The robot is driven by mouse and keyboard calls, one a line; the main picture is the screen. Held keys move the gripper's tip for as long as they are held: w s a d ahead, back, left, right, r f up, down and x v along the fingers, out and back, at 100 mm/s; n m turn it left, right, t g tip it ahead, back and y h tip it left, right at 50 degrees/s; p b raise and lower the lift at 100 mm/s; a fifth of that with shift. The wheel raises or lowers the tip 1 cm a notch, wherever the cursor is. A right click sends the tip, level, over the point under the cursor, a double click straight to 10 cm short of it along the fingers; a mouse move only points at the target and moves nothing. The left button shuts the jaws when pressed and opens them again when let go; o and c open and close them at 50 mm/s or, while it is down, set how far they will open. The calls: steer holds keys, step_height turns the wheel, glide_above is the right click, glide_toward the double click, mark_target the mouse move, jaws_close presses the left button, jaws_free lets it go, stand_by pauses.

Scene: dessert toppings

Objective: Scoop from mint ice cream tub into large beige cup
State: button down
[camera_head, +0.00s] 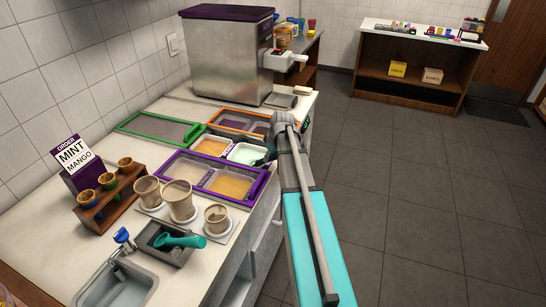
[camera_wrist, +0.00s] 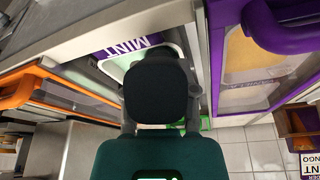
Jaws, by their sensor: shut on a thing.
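The mint ice cream tub (camera_head: 248,153) is open in the counter, its pale green surface showing. Its upside-down MINT label (camera_wrist: 127,46) shows in the wrist view. My gripper (camera_head: 274,138) is low beside the tub's right edge. The large beige cup (camera_head: 180,202) stands upright between two smaller beige cups on the counter. A teal scoop (camera_head: 180,241) lies across a dark tray (camera_head: 160,254), away from my gripper.
Purple-framed (camera_head: 215,176), orange-framed (camera_head: 240,121) and green-framed (camera_head: 160,128) counter sections surround the tub. A raised purple handle (camera_wrist: 282,26) is close by. Smaller cups (camera_head: 147,191) (camera_head: 216,219) flank the large one. The order sign (camera_head: 73,158) reads mint, mango.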

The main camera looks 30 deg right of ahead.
steer(key=shift+w+a+f+t+y+b, duration=0.25)
steer(key=shift+w+a+t+b, duration=0.4)
steer(key=shift+w+a, duration=0.3)
steer(key=shift+w+a+f+t+y+b, duration=0.15)
steer(key=shift+w+a+t+y+b, duration=0.1)
steer(key=shift+w+a+t+b, duration=0.55)
steer(key=shift+w+a+r+g+p, duration=0.15)
steer(key=shift+r+g+p, duration=0.1)
steer(key=shift+r+p, duration=0.55)
step_height(320, 180, up, 8)
steer(key=s+d+p, duration=0.1)
steer(key=s+p, duration=0.1)
steer(key=p, duration=0.7)
steer(key=shift+d+r, duration=0.25)
steer(key=shift+d, duration=0.1)
stand_by(0.8)
steer(key=shift+s, duration=0.1)
